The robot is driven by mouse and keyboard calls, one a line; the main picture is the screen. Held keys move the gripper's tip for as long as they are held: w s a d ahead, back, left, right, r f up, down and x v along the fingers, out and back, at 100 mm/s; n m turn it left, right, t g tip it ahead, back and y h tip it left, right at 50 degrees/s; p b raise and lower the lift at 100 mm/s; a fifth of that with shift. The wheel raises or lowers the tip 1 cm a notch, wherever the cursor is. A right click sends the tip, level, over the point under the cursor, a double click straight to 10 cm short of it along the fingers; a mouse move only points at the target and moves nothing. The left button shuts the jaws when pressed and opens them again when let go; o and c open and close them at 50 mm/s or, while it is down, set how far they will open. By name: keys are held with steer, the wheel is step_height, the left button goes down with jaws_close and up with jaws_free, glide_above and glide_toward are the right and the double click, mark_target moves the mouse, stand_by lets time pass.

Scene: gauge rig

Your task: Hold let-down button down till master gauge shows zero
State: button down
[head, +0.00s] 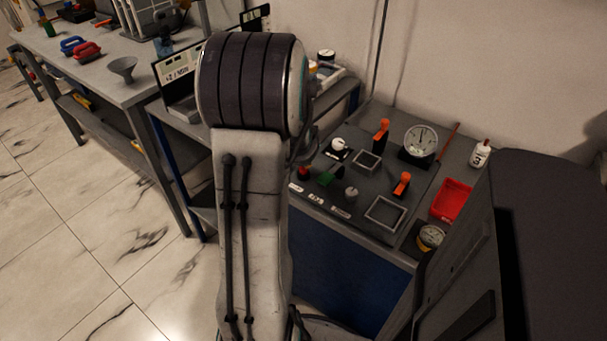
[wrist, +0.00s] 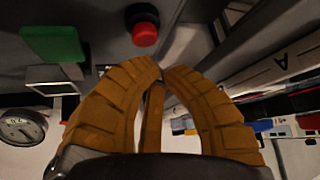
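A round red button (wrist: 143,32) on a black base shows at the top of the wrist view; it also shows on the rig panel in the head view (head: 303,172). I cannot read its label, so I cannot confirm that it is the let-down button. My gripper (wrist: 161,72) has its ridged orange fingers together at the tips, with nothing between them. The tips appear apart from the button. My arm hides the gripper in the head view. The upright white-faced gauge (head: 421,139) stands at the panel's back; its reading is too small to tell.
White knobs (head: 350,192), orange-handled levers (head: 402,184) and square frames (head: 385,211) share the panel.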

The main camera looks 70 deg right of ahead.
steer(key=shift+f+b, duration=1.2)
stand_by(2.5)
stand_by(3.0)
steer(key=shift+r+p, duration=0.65)
steer(key=shift+r, duration=0.4)
